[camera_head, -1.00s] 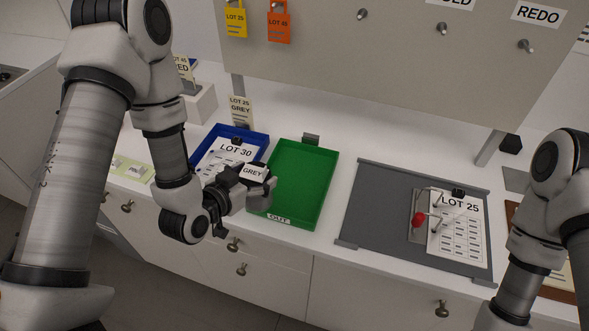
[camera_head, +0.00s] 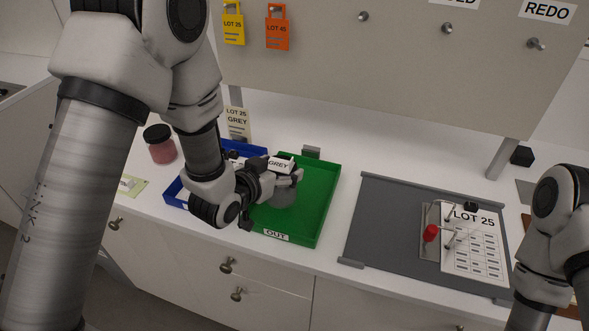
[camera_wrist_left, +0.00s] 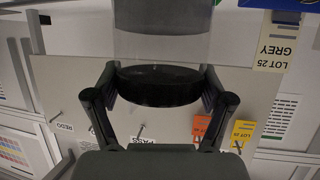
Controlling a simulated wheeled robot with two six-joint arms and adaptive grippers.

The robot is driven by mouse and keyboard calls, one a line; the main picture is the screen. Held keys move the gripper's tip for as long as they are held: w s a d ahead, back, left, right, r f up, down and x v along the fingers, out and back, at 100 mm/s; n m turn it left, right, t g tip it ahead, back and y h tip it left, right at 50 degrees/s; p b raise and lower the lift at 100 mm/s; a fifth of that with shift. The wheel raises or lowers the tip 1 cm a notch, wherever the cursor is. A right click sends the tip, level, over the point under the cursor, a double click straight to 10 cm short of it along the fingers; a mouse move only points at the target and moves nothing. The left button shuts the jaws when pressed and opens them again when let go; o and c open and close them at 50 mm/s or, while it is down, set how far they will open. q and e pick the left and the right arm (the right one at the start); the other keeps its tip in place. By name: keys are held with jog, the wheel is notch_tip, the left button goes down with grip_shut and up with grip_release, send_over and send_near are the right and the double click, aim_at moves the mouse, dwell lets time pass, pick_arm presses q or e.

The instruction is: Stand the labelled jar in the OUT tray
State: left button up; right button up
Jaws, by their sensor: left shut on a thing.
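I cannot tell if the jar's base touches the tray floor. The tray's OUT label (camera_head: 275,235) faces front. My right gripper is out of view; only part of that arm shows at the right.
A blue tray (camera_head: 176,195) sits left of the green tray, partly hidden by my arm. A LOT 25 GREY card (camera_head: 237,122) stands behind. A pink jar (camera_head: 161,147) is at the left. A grey mat (camera_head: 385,220) with a LOT 25 clipboard (camera_head: 475,245) lies right.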

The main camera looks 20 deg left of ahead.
pick_arm(q)
jog(key=w+f, duration=0.1)
jog(key=w+d+f+p, duration=0.1)
jog(key=w, duration=0.1)
jog(key=w+d+f+p, duration=0.1)
jog(key=shift+w+d+f, duration=0.1)
jog(key=shift+w+f, duration=0.1)
jog(key=shift+f, duration=0.45)
jog(key=o, duration=1.2)
jog(key=shift+r, duration=0.35)
jog(key=p+v, duration=0.1)
jog(key=v, duration=1.1)
jog(key=shift+f+p, duration=0.2)
jog(key=shift+p, duration=0.15)
